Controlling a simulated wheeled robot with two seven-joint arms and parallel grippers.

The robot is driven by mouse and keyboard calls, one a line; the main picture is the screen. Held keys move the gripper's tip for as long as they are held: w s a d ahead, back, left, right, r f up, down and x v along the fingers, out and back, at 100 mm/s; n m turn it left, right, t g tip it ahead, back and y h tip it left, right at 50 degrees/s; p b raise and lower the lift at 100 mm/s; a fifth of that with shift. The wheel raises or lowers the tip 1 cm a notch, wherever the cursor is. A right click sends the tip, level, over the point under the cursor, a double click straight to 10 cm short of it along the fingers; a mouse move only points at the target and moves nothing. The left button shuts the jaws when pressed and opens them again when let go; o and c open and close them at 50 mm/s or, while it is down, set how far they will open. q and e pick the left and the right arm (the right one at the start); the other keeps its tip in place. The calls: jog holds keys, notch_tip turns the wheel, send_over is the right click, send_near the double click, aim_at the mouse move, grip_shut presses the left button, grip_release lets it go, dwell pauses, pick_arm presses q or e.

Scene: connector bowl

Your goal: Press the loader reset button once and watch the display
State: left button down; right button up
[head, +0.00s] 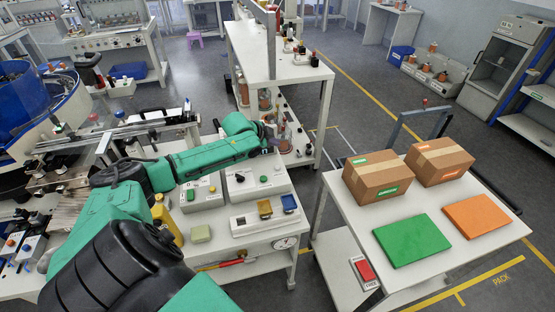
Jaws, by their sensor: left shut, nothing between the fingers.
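My left arm reaches in from the left over the near bench. My left gripper (273,149), small and dark at the arm's end, is shut and empty above the back edge of the control boxes. A grey control box (203,203) has a green button (190,195). A second box (272,186) to its right has a black knob (240,178) and a green button (264,179). The gripper appears apart from these buttons. I cannot read which button is the loader reset, and I cannot make out the display. My right gripper is not in view.
A white panel (245,231) with yellow and blue blocks lies in front of the boxes. A yellow bottle (166,219) stands left of them. A white table (345,225) at right holds cartons and green and orange slabs. Shelving (262,65) stands behind the gripper.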

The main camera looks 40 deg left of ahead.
pick_arm(q)
jog(key=b, duration=0.8)
send_over(277, 168)
jog(key=f, duration=0.8)
jog(key=shift+s+a, duration=0.2)
jog(key=shift+s, duration=0.2)
jog(key=shift+w+f, duration=0.1)
jog(key=shift+f, duration=0.4)
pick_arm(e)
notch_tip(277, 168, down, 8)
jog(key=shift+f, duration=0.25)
pick_arm(q)
jog(key=shift+r, duration=0.1)
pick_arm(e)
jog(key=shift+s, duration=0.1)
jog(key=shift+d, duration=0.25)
pick_arm(q)
jog(key=shift+f, duration=0.45)
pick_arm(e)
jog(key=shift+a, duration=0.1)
